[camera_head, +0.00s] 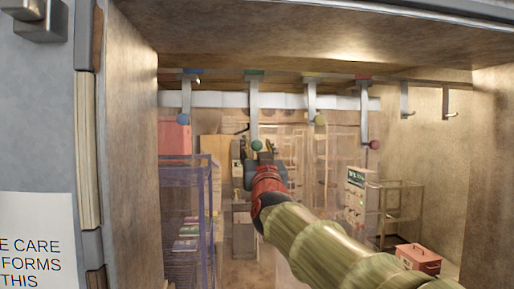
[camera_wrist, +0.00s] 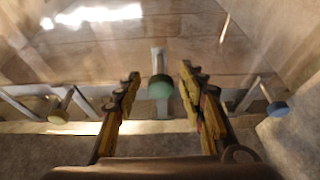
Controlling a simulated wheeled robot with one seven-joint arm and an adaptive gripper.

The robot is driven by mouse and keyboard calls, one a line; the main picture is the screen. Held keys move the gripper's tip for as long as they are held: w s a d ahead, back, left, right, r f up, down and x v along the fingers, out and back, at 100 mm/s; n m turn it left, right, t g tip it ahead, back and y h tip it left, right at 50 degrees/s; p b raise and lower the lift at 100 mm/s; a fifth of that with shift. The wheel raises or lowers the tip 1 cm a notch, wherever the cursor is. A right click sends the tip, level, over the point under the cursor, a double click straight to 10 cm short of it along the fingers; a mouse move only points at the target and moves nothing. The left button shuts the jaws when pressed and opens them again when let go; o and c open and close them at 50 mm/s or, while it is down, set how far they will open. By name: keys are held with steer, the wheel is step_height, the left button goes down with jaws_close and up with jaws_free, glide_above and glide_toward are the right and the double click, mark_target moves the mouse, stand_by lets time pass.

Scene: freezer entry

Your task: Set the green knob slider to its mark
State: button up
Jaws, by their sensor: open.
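The green knob (camera_head: 257,145) hangs at the lower end of a grey bar (camera_head: 254,105) under the overhead rail. A green patch (camera_head: 254,72) shows at the top of that bar; whether it is the mark or part of the slider I cannot tell. My gripper (camera_head: 254,156) is raised just below the green knob in the head view. In the wrist view, my gripper's (camera_wrist: 158,78) two fingers are spread, with the green knob (camera_wrist: 160,87) between them and a gap on each side. It does not appear gripped.
A blue knob (camera_head: 183,118) hangs to the left, and a yellow knob (camera_head: 320,119) and a red knob (camera_head: 374,145) to the right. Two bare hooks (camera_head: 405,102) are farther right. A wooden-looking wall (camera_head: 130,150) bounds the left. Shelving and a red box (camera_head: 418,258) stand beyond.

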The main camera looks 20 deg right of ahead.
steer(key=v, duration=1.2)
stand_by(0.3)
steer(key=a+f+n+g+y+b, duration=0.1)
steer(key=a+f+g+y, duration=0.25)
steer(key=f, duration=0.95)
steer(key=a+f+n+g+y+b, duration=0.1)
steer(key=a+f+g+y, duration=0.25)
steer(key=f, duration=0.85)
steer(key=s+a+f+g+b, duration=0.1)
steer(key=s+f+g+b, duration=0.2)
steer(key=s+f+b, duration=0.2)
steer(key=s+f+n+g+b, duration=0.1)
steer(key=s+f+g+b, duration=0.2)
steer(key=s+f, duration=0.8)
steer(key=s+a+f+g+b, duration=0.1)
steer(key=s+f+b, duration=0.6)
steer(key=f, duration=1.5)
steer(key=shift+s+a+n+g, duration=0.3)
steer(key=shift+s+g, duration=0.6)
